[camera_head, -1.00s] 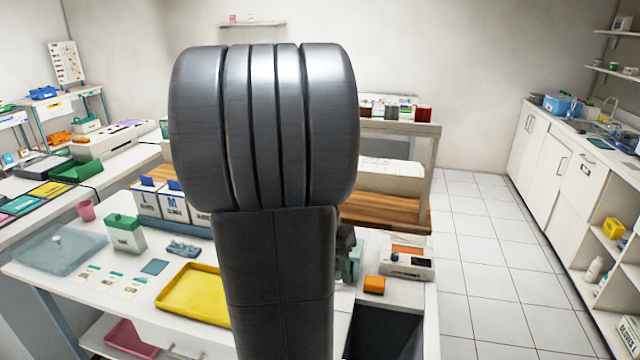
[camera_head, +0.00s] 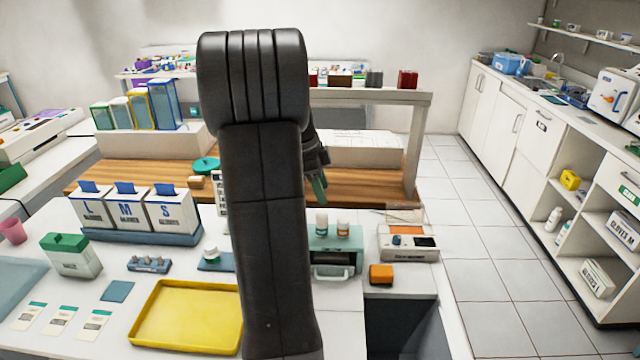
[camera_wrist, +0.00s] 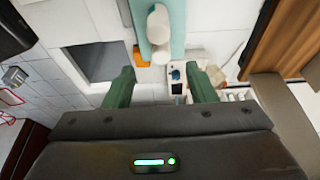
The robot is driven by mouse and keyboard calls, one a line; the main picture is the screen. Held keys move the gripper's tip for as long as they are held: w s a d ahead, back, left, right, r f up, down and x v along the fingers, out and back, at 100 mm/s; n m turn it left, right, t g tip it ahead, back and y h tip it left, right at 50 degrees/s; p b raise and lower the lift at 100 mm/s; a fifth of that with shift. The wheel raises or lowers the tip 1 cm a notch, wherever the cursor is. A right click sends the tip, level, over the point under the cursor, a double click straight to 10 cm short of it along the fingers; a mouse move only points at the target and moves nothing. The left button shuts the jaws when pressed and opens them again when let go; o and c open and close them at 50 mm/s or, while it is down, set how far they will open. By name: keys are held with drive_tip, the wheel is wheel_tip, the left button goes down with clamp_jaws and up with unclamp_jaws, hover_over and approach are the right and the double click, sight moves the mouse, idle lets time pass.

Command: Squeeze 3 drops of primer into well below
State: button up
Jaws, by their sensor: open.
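I cannot read which holds primer. In the wrist view, white bottle shapes (camera_wrist: 158,27) show on a teal surface beyond the fingertips. My gripper (camera_head: 319,186) is above and behind the bottles, partly hidden by my arm. In the wrist view my gripper (camera_wrist: 162,82) is open, with nothing between its green fingers. A blue-grey block with small wells (camera_head: 148,265) lies on the white table, left of my arm.
A second blue-grey holder (camera_head: 217,262) carries a small white-and-green item. A yellow tray (camera_head: 185,338) lies in front. An orange block (camera_head: 381,275) and a white device (camera_head: 408,243) stand right of the bottles. A wooden raised shelf (camera_head: 370,196) is behind.

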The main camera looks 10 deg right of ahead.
sight(318, 213)
wheel_tip(318, 213, down, 11)
drive_tip(key=b, duration=0.7)
drive_tip(key=shift+r, duration=0.1)
drive_tip(key=c, duration=0.6)
drive_tip(key=shift+c, duration=0.2)
drive_tip(key=o, duration=0.4)
drive_tip(key=shift+o, duration=0.2)
drive_tip(key=c, duration=0.4)
drive_tip(key=shift+c, duration=0.2)
